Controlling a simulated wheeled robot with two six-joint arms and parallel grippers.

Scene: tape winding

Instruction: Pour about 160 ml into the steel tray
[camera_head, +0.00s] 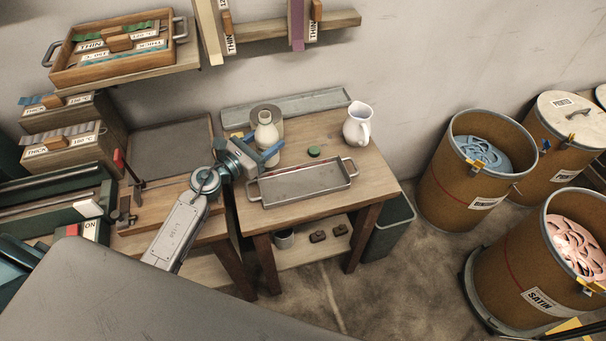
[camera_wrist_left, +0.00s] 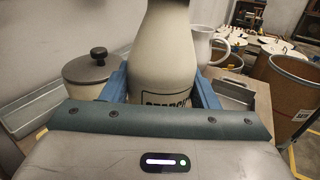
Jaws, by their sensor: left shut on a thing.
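The steel tray (camera_head: 303,182) lies on the wooden table, with a handle at each end, and looks empty. A cream bottle (camera_head: 265,135) stands upright at the left of the table, behind the tray. My left gripper (camera_head: 268,152) is shut on this bottle around its body. The bottle's mouth is out of that view. A small green cap (camera_head: 313,152) lies on the table behind the tray. My right gripper is not in view.
A white jug (camera_head: 357,127) stands at the table's back right. A lidded pot (camera_wrist_left: 90,72) is beside the bottle, and a long grey trough (camera_head: 300,102) lies along the back. Brown drums (camera_head: 460,185) stand on the floor to the right. A bin (camera_head: 390,230) is beside the table.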

